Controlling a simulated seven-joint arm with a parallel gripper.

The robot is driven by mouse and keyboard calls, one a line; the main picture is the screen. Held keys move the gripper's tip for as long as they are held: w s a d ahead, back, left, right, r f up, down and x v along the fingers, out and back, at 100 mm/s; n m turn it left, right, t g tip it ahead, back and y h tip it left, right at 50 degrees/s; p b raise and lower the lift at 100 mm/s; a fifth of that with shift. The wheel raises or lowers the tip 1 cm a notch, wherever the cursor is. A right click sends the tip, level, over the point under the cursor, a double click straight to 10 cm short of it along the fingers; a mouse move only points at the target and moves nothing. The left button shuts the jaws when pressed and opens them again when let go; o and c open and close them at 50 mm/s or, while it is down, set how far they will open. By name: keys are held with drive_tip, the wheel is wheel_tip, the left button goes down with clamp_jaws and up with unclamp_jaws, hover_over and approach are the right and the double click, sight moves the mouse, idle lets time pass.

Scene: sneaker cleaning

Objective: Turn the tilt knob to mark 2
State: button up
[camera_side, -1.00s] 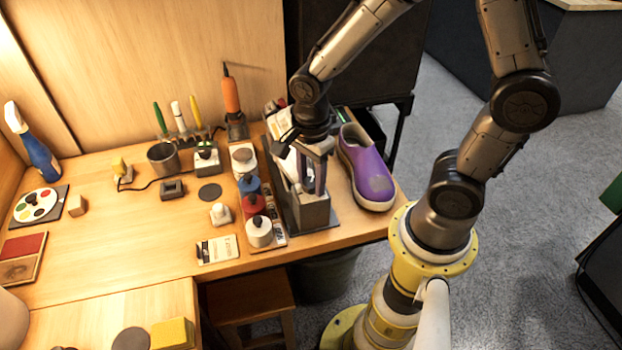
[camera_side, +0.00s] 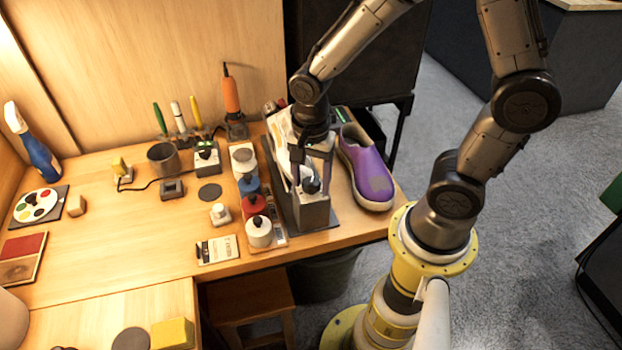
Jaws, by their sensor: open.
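A dark round knob (camera_side: 311,185) sits on top of the front block of a grey stand (camera_side: 312,213) near the right end of the table. I take it to be the tilt knob; its marks are too small to read. My gripper (camera_side: 312,176) points down at the stand, its two fingers apart, one on the left and one on the right just above or beside the knob. I cannot tell whether either finger touches it. A white shoe (camera_side: 281,140) is on the stand behind, partly hidden by my gripper and arm.
A purple shoe (camera_side: 369,172) stands close to the right of the stand. A row of capped bottles, including a red one (camera_side: 254,206) and a white one (camera_side: 259,232), stands close to its left. A card (camera_side: 217,249) lies at the table's front edge. The table further left has free room.

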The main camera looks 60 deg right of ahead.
drive_tip(key=n, duration=1.7)
drive_tip(key=shift+n, duration=0.3)
drive_tip(key=n, duration=0.5)
clamp_jaws()
drive_tip(key=m, duration=0.3)
drive_tip(key=shift+m, duration=0.3)
idle(0.3)
